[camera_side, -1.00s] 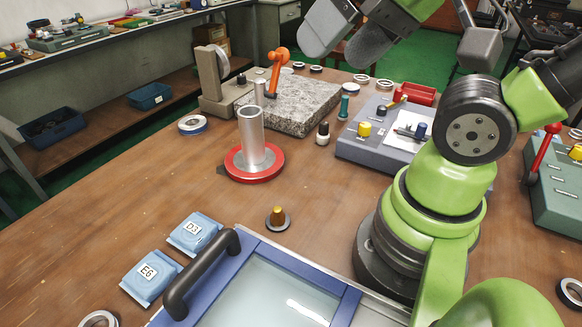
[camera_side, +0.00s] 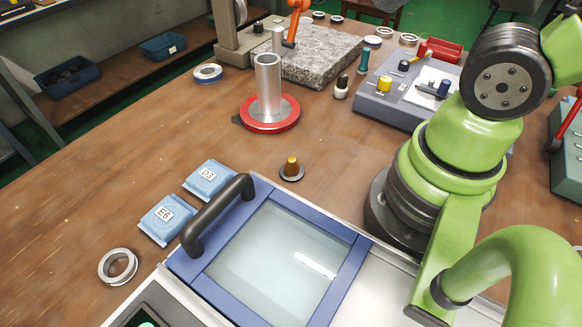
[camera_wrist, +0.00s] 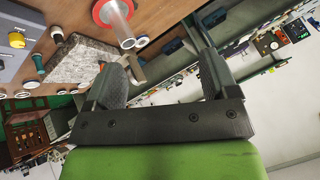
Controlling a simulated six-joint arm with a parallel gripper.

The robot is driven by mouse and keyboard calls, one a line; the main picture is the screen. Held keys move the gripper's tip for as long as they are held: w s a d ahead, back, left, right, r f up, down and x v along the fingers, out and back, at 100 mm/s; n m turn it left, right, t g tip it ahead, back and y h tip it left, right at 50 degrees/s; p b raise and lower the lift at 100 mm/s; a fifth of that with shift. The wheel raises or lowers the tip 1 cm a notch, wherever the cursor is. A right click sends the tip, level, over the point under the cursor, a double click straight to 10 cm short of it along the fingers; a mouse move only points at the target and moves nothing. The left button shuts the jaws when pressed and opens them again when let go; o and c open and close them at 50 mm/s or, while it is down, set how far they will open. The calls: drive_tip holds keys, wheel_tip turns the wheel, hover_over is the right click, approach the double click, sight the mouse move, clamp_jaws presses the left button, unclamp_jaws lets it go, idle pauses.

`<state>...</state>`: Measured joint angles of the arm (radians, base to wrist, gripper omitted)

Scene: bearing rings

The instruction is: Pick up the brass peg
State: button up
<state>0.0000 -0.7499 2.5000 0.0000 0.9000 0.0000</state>
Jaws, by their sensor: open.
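The metal post (camera_side: 269,85) on its red base stands behind the peg. Blue packets (camera_side: 209,181), the lid's black handle (camera_side: 217,216) and the glass lid (camera_side: 283,262) are nearby. A granite block (camera_side: 315,62) and a grey control box (camera_side: 408,103) stand farther back. Bare wood surrounds the peg.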

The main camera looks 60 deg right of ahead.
drive_tip(key=c, duration=0.3)
drive_tip(key=shift+c, duration=0.2)
drive_tip(key=n+g+h, duration=0.2)
drive_tip(key=n+g, duration=0.5)
drive_tip(key=n, duration=0.1)
hover_over(292, 159)
wheel_tip(292, 159, down, 19)
drive_tip(key=f, duration=0.5)
drive_tip(key=shift+w+d+f, duration=0.2)
drive_tip(key=shift+d+f, duration=0.1)
drive_tip(key=shift+f, duration=0.1)
drive_tip(key=shift+s+a+f, duration=0.1)
drive_tip(key=shift+a+f, duration=0.05)
drive_tip(key=shift+f, duration=1.2)
drive_tip(key=shift+s+a+f, duration=0.1)
drive_tip(key=shift+a+f, duration=0.05)
drive_tip(key=shift+f, duration=1.2)
